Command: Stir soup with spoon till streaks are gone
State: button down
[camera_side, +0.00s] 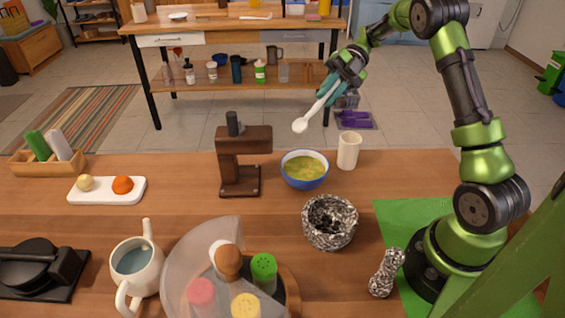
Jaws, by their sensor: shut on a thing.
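The soup (305,167) is yellow-green with uneven darker patches, in a blue bowl (305,183) on the wooden table. My gripper (334,84) is shut on the handle of a white spoon (301,125). The spoon slants down to the left, its head above and behind the bowl and clear of the soup. The small size of the picture does not let me tell whether streaks show in the soup.
A dark wooden stand (240,160) is left of the bowl, and a cream cup (348,151) is right of it. A speckled mortar (330,222) stands in front, with its pestle (386,272) to the right.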

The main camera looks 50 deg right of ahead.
jog(key=m+t, duration=0.3)
jog(key=t, duration=0.1)
jog(key=shift+d+r+m+y, duration=0.15)
jog(key=shift+d+m+y, duration=0.15)
jog(key=shift+y, duration=0.1)
jog(key=m+t, duration=0.2)
jog(key=t, duration=0.2)
jog(key=shift+w+a+r+m, duration=0.25)
jog(key=shift+w+a+m, duration=0.05)
jog(key=shift+w+m, duration=0.1)
jog(key=a+t, duration=0.1)
jog(key=a, duration=0.1)
jog(key=a+r+t+y, duration=0.1)
jog(key=a, duration=0.2)
jog(key=w+a+r+t+y, duration=0.1)
jog(key=a, duration=0.2)
jog(key=shift+a+m+t, duration=0.2)
jog(key=shift+m+t, duration=0.2)
jog(key=shift+a, duration=0.3)
